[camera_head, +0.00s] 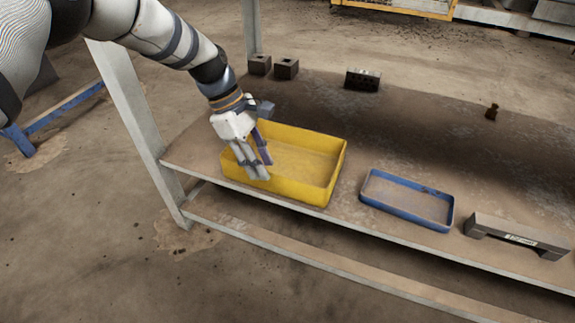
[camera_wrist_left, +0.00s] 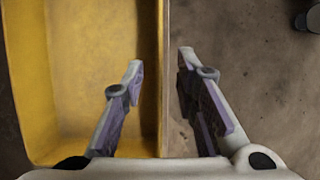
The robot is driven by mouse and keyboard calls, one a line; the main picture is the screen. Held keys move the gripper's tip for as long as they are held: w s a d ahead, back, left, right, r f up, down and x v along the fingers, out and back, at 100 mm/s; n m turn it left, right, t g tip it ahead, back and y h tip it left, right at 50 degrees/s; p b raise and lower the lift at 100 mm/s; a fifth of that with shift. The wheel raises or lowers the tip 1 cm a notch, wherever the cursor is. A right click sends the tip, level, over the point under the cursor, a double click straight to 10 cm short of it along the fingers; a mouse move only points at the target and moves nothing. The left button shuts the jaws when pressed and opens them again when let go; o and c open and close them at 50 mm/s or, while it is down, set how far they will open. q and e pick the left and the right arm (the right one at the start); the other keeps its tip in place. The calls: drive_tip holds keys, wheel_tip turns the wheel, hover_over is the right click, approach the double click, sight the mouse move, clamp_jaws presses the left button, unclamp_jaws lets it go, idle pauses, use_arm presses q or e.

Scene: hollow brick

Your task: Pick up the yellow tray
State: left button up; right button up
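The yellow tray (camera_head: 335,170) sits upright on the shelf, towards its left end and near the front edge. My left gripper (camera_head: 264,170) is open at the tray's near wall, towards its left corner. In the left wrist view, the open fingers (camera_wrist_left: 160,62) stand either side of the wall of the tray (camera_wrist_left: 80,60). One finger shows over the tray's inside and the other over the brown surface outside it. A gap shows between the fingers and the wall; how deep they reach is hard to tell. My right gripper is in neither view.
A shallow blue tray (camera_head: 405,211) lies right of the yellow tray, and a grey block-like piece (camera_head: 517,238) is further right. Hollow bricks (camera_head: 286,68) and a dark brick (camera_head: 363,79) stand behind. A metal post (camera_head: 128,105) rises at the shelf's left end.

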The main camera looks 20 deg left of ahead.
sight(271, 191)
use_arm(q)
drive_tip(key=b+x, duration=0.2)
drive_tip(key=x, duration=0.4)
drive_tip(key=shift+r, duration=0.15)
drive_tip(key=shift+c, duration=0.6)
clamp_jaws()
drive_tip(key=shift+r, duration=0.1)
